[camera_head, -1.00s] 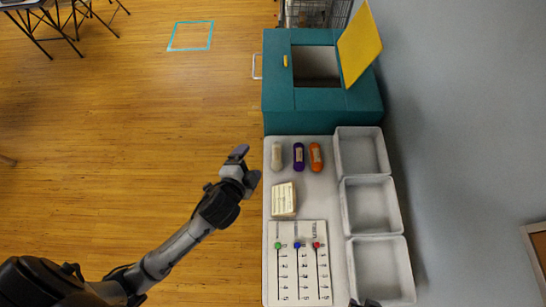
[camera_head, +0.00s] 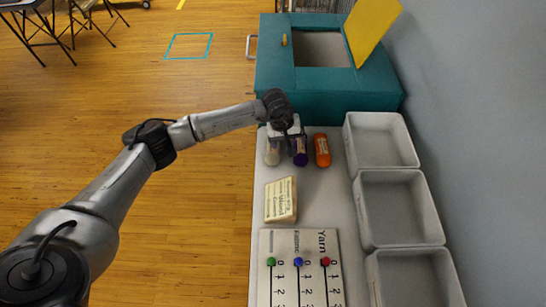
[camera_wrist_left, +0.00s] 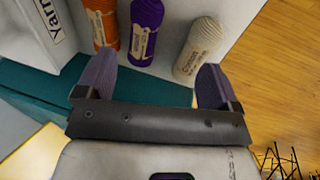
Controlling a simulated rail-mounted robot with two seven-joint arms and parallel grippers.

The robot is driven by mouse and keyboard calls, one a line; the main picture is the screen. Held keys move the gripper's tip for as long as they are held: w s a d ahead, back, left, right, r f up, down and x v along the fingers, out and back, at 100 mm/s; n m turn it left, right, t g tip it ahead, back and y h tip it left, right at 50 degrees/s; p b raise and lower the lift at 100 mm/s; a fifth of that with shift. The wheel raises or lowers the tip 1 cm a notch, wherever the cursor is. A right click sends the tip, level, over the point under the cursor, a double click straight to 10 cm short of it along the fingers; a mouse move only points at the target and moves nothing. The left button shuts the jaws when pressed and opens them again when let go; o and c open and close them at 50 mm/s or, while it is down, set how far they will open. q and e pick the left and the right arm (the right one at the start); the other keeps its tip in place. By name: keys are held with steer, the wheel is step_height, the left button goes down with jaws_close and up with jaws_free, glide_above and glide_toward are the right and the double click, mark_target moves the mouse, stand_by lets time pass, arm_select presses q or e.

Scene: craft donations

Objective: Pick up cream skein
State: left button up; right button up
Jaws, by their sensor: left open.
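The cream skein (camera_head: 272,155) lies on the white table at its far left, beside the purple skein (camera_head: 300,158) and the orange skein (camera_head: 322,150). My left gripper (camera_head: 285,127) is over the far ends of the cream and purple skeins and hides part of them. In the left wrist view the gripper (camera_wrist_left: 153,82) is open and empty. There the cream skein (camera_wrist_left: 200,48) is by the right finger, and the purple skein (camera_wrist_left: 145,30) appears between the fingers. The orange skein (camera_wrist_left: 102,20) is above the left finger. My right gripper is not in view.
A teal chest (camera_head: 325,85) with its yellow lid (camera_head: 373,35) raised stands just beyond the skeins. Three empty white bins (camera_head: 382,120) line the table's right side. A cream card stack (camera_head: 281,200) and a counting board (camera_head: 300,240) with coloured beads lie nearer.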

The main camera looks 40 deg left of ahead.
mark_target(272, 158)
arm_select(q)
steer(key=a+f+y, duration=0.1)
steer(key=a+f, duration=0.1)
steer(key=a+f+y+b, duration=0.1)
steer(key=a+f, duration=0.1)
steer(key=f, duration=0.1)
steer(key=w+a+f+y+b, duration=0.1)
steer(key=a+f, duration=0.1)
steer(key=a, duration=0.1)
steer(key=shift+w+f+m+g, duration=0.1)
steer(key=shift+f+m+g, duration=0.15)
steer(key=shift+m+g, duration=0.15)
steer(key=shift+w+a+f+b, duration=0.15)
steer(key=shift+f+b, duration=0.15)
steer(key=shift+f, duration=0.75)
steer(key=shift+w+a+f+b, duration=0.1)
steer(key=shift+f+b, duration=0.2)
steer(key=shift+f, duration=0.75)
steer(key=shift+w+a+f+b, duration=0.15)
steer(key=shift+f+b, duration=0.15)
steer(key=shift+f, duration=0.75)
arm_select(e)
step_height(272, 158, down, 5)
steer(key=shift+s+d+r, duration=0.1)
steer(key=shift+r, duration=0.05)
arm_select(q)
steer(key=c, duration=1)
